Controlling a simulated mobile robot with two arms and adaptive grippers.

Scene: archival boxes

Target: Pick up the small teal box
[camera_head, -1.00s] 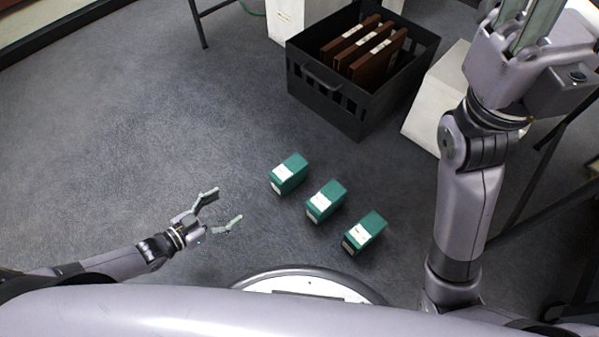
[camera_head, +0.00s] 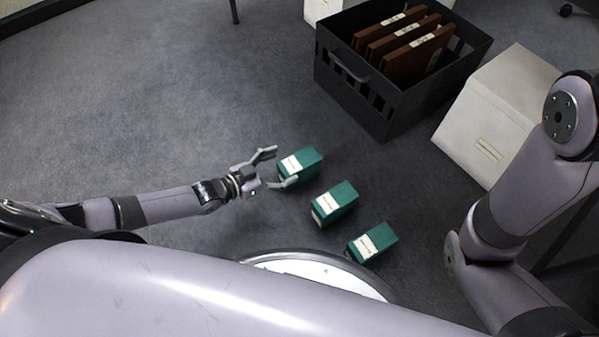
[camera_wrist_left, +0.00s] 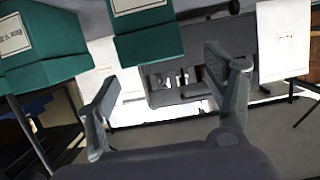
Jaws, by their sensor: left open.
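Three small teal boxes with white labels stand on the floor in a diagonal row in the head view: the far left one (camera_head: 308,160), the middle one (camera_head: 343,194) and the near right one (camera_head: 379,236). My left gripper (camera_head: 285,166) is open and empty at the left side of the far left box. One fingertip overlaps that box in the picture; I cannot tell whether it touches. In the left wrist view, one teal box (camera_wrist_left: 148,43) is at the top above the open fingers (camera_wrist_left: 160,85), and another (camera_wrist_left: 45,45) is at upper left. My right gripper is out of frame.
A black crate (camera_head: 352,92) holding brown binders (camera_head: 425,58) stands behind the teal boxes. A large pale box (camera_head: 490,125) is to its right. The grey floor on the left is clear. My right arm fills the right side.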

